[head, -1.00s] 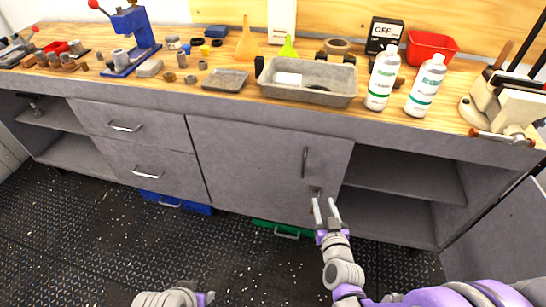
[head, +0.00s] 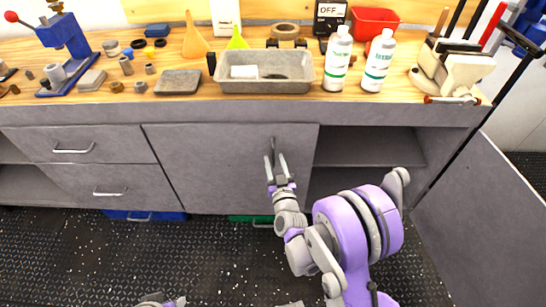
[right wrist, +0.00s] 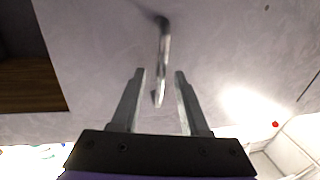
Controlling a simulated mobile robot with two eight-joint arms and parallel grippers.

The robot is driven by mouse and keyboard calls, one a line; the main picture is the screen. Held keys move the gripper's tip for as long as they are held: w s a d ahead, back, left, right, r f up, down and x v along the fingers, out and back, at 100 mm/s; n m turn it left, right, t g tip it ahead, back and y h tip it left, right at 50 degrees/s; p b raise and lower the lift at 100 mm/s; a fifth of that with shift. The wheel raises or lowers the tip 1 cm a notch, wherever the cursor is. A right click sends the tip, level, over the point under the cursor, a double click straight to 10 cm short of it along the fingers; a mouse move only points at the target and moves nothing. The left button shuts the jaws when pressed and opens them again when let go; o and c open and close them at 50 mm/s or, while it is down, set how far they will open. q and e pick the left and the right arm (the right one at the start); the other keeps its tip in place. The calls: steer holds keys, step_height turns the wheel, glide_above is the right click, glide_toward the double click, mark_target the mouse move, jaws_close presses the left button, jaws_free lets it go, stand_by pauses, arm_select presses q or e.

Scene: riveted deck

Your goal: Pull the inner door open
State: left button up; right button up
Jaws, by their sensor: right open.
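The inner door (head: 215,165) is a flat grey panel in the middle of the bench front, and it looks closed. Its dark vertical bar handle (head: 273,146) is near the door's right edge. My right gripper (head: 274,160) is open in front of the handle, its fingertips overlapping the handle's lower part. In the right wrist view the handle (right wrist: 163,50) runs down between the two open fingers (right wrist: 160,75); I see no finger closed on it. Only a small part of my left arm end shows at the bottom edge, cut off; its jaw state is hidden.
Right of the door are open shelves (head: 370,147) and a grey outer door panel (head: 485,195) swung out. Drawers (head: 80,147) are to the left. The bench top (head: 130,108) carries a metal tray (head: 265,86) and bottles (head: 337,62). Dark studded floor (head: 60,260) lies in front.

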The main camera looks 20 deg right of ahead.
steer(key=shift+w, duration=1.1)
jaws_close()
stand_by(0.7)
